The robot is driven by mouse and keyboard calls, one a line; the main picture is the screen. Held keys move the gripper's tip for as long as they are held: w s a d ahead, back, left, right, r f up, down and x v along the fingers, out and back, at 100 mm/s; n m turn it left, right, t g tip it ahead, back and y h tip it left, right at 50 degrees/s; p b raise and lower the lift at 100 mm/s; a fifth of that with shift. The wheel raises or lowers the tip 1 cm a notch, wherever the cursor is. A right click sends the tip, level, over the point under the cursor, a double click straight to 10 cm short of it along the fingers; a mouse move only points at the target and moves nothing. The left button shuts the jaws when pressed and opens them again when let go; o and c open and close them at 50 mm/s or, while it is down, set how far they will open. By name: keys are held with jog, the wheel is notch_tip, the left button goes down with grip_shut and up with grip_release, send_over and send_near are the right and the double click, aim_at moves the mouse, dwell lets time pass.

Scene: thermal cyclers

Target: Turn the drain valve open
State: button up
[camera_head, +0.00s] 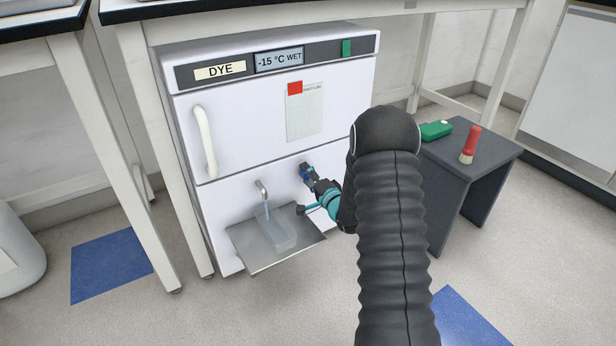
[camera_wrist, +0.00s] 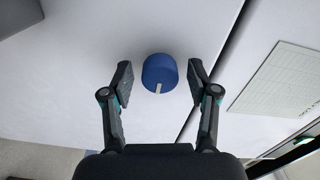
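The drain valve shows as a round blue knob (camera_wrist: 160,70) with a pale mark on its rim, on the white front of the freezer (camera_head: 262,118). In the wrist view the mark points down, towards my gripper's base. My gripper (camera_wrist: 160,78) is open, with one finger on each side of the knob and a visible gap to both. In the head view my gripper (camera_head: 308,174) is at the lower front panel, right of the metal spout (camera_head: 261,188). There the fingers and arm hide most of the knob.
A metal drip tray (camera_head: 262,262) holding a clear container (camera_head: 280,236) juts out below the spout. A dark side table (camera_head: 482,158) at the right carries a green object (camera_head: 436,130) and a red-handled brush (camera_head: 470,146). White bench legs stand left of the freezer.

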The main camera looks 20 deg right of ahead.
jog(key=v, duration=1.2)
dwell(0.5)
